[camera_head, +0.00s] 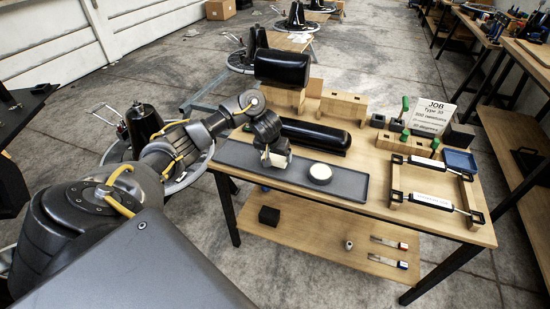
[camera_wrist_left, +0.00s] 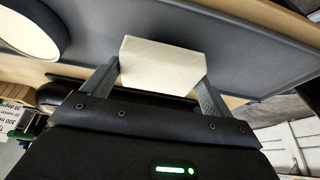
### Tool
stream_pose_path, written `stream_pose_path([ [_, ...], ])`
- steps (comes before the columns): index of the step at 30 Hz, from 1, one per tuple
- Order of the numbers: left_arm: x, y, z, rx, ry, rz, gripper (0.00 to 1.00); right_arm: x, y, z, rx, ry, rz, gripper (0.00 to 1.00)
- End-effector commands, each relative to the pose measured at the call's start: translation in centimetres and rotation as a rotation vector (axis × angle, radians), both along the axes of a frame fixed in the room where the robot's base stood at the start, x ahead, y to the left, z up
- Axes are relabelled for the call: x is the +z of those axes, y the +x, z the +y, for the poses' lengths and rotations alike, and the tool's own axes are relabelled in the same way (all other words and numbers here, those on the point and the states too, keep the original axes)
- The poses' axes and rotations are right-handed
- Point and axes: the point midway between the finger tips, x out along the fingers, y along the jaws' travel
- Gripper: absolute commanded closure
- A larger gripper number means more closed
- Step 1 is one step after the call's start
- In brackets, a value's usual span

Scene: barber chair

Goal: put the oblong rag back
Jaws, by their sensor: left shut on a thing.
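The oblong rag is a pale cream block (camera_wrist_left: 163,66) between the two fingers of my left gripper (camera_wrist_left: 155,82). In the head view the rag (camera_head: 274,160) shows just below my left gripper (camera_head: 270,150), over the left part of a long grey tray (camera_head: 345,183). The tray also fills much of the left wrist view (camera_wrist_left: 235,40). I cannot tell whether the rag touches the tray. A round white-topped tin (camera_head: 319,173) with a dark side stands on the tray, right of the rag. My right gripper is not in view.
A black padded roll (camera_head: 315,136) lies behind the tray. A black headrest (camera_head: 282,68) sits on a wooden block behind it. Green-handled tools, a job sign (camera_head: 431,116) and a wooden frame (camera_head: 436,186) occupy the table's right side. A lower shelf (camera_head: 330,233) holds small items.

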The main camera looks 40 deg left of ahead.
Motion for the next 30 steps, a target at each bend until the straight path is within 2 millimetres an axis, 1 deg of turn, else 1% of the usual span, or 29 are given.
stream_pose_path([
  [1, -1.5, -0.1, 0.0, 0.000, 0.000, 0.003, 0.36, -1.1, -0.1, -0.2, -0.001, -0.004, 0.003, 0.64],
  [3, -2.0, -0.1, 0.0, 0.000, 0.000, 0.002, 0.36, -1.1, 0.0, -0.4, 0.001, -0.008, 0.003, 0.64],
  [8, -1.9, 0.0, 0.0, 0.000, 0.000, 0.000, 0.36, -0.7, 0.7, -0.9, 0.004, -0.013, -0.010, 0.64],
  [14, -2.2, -0.1, 0.0, -0.001, 0.001, 0.001, 0.36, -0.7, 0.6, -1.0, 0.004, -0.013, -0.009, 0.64],
  [15, -2.3, -0.1, 0.0, -0.001, 0.001, 0.002, 0.13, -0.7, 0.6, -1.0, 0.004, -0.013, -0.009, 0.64],
  [18, -2.2, -0.1, 0.0, -0.001, 0.001, 0.001, 0.00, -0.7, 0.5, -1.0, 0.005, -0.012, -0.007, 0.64],
  [26, -2.0, 0.0, 0.0, 0.000, 0.000, -0.001, 0.00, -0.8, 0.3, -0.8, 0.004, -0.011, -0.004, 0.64],
  [27, -1.7, 0.0, 0.0, 0.000, 0.001, -0.002, 0.00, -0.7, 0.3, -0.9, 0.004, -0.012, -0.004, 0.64],
  [30, -0.1, -0.5, -0.1, -0.001, 0.002, -0.001, 0.00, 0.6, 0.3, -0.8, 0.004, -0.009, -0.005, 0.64],
])
